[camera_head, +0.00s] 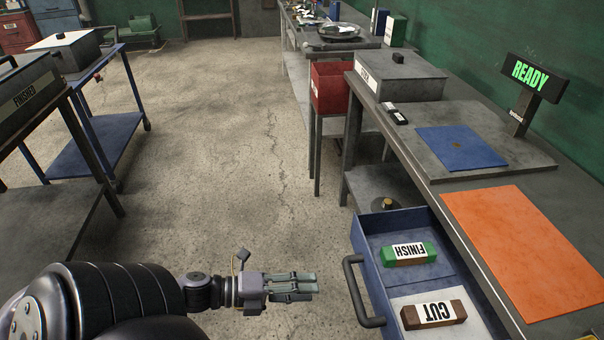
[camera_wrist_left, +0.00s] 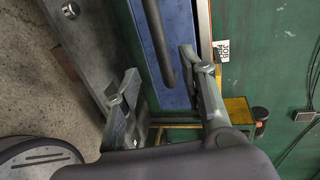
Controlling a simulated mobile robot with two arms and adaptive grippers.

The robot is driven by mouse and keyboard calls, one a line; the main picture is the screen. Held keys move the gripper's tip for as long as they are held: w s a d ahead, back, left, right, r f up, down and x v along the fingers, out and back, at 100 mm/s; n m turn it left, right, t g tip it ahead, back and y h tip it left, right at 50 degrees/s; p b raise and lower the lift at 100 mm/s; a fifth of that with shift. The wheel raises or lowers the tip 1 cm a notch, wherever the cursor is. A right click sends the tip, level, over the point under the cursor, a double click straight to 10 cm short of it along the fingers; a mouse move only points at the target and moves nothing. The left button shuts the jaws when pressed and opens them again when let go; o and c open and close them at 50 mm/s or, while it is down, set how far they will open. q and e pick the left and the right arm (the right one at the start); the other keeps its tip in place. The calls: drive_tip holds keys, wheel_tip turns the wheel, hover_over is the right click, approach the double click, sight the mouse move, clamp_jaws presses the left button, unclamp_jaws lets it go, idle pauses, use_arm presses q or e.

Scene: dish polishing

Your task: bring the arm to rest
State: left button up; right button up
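My left gripper (camera_head: 292,287) is over the floor in the head view, just left of the blue drawer's handle (camera_head: 357,290) and apart from it. In the left wrist view its fingers (camera_wrist_left: 165,105) are spread with nothing between them. The blue drawer (camera_head: 452,262) is pulled out from under the bench. The drawer front also shows in the left wrist view (camera_wrist_left: 182,62), beyond the fingers. My right gripper is not in view.
The bench carries an orange mat (camera_head: 530,245), a blue mat (camera_head: 461,147), a lidded grey box (camera_head: 400,78) and a lit READY sign (camera_head: 534,77). A red bin (camera_head: 331,88) stands beyond. A blue cart (camera_head: 100,140) stands left. The floor between is clear.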

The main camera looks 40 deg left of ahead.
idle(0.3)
use_arm(q)
drive_tip(key=s+a+f+n+g+y, duration=0.1)
drive_tip(key=s+a+f+n+y, duration=0.15)
drive_tip(key=f+n, duration=0.45)
drive_tip(key=s+a+f+n+y, duration=0.1)
drive_tip(key=a+f+n+y, duration=0.25)
drive_tip(key=f, duration=0.75)
drive_tip(key=s+a+f+n+g+y, duration=0.1)
drive_tip(key=s+a+f+n+y, duration=0.2)
drive_tip(key=f, duration=0.6)
drive_tip(key=s+d+f+n+g, duration=0.4)
drive_tip(key=s+d+f, duration=0.3)
drive_tip(key=s+f, duration=0.3)
drive_tip(key=s+d+f+n+g, duration=0.5)
drive_tip(key=s+d+f, duration=0.2)
drive_tip(key=s+f, duration=0.2)
drive_tip(key=shift+s+f+n+y, duration=0.3)
drive_tip(key=shift+s+f+n, duration=0.05)
drive_tip(key=shift+s, duration=0.05)
